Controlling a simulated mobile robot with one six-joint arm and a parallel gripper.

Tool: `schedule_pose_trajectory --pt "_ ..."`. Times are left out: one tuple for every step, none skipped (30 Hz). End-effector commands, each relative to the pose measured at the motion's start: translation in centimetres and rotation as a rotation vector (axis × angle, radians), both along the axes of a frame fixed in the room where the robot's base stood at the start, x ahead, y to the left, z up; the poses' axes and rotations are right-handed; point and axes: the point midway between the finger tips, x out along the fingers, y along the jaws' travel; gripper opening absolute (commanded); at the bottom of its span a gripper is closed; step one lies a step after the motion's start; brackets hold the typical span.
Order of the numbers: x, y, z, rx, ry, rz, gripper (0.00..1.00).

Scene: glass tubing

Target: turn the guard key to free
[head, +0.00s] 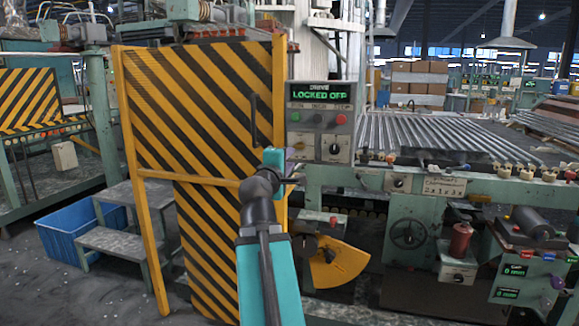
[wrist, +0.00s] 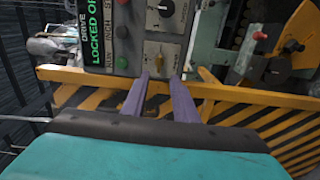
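The grey control panel (head: 322,120) reads "LOCKED OFF" in green on its display (head: 319,92). It also shows, turned sideways, in the wrist view (wrist: 110,45). The knob also shows in the head view (head: 335,149). I see nothing held. In the head view my gripper (head: 290,168) is at the panel's lower left; contact cannot be told.
A yellow-and-black striped guard gate (head: 200,110) with yellow posts stands left of the panel. A roller bench (head: 430,170) with tubes is at the right. A yellow quadrant plate (head: 338,262) is below the panel. A blue crate (head: 75,235) and steps are at the left.

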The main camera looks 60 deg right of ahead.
Motion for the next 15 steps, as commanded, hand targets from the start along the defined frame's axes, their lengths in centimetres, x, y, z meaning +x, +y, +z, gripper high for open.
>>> schedule_pose_trajectory --pt "-0.1 0.3 -0.3 -0.002 -0.001 0.001 0.27" --pt "-0.1 0.5 -0.3 -0.002 -0.001 0.001 0.27" --pt "-0.2 0.7 -0.3 -0.002 -0.001 0.001 0.27" --pt "-0.2 0.8 -0.3 -0.001 0.0 0.001 0.27" --pt "-0.2 0.9 -0.3 -0.001 0.0 0.001 0.27" --pt "-0.3 1.1 -0.2 -0.001 -0.001 0.001 0.27" --pt "-0.3 1.2 -0.2 -0.001 -0.001 0.001 0.27" --pt "-0.3 1.3 -0.2 -0.001 -0.001 0.002 0.27" --pt "-0.4 1.4 -0.1 -0.001 -0.001 0.002 0.27" --pt "-0.4 1.4 -0.1 -0.001 0.0 0.002 0.27" --pt "-0.4 1.5 -0.1 0.0 0.0 0.002 0.27" --pt "-0.4 1.5 -0.1 0.0 0.0 0.002 0.27" --pt "-0.4 1.5 -0.1 0.0 0.0 0.002 0.27" --pt "-0.4 1.5 -0.1 0.0 0.0 0.002 0.27" --pt "-0.4 1.5 -0.1 0.001 0.0 0.002 0.27"
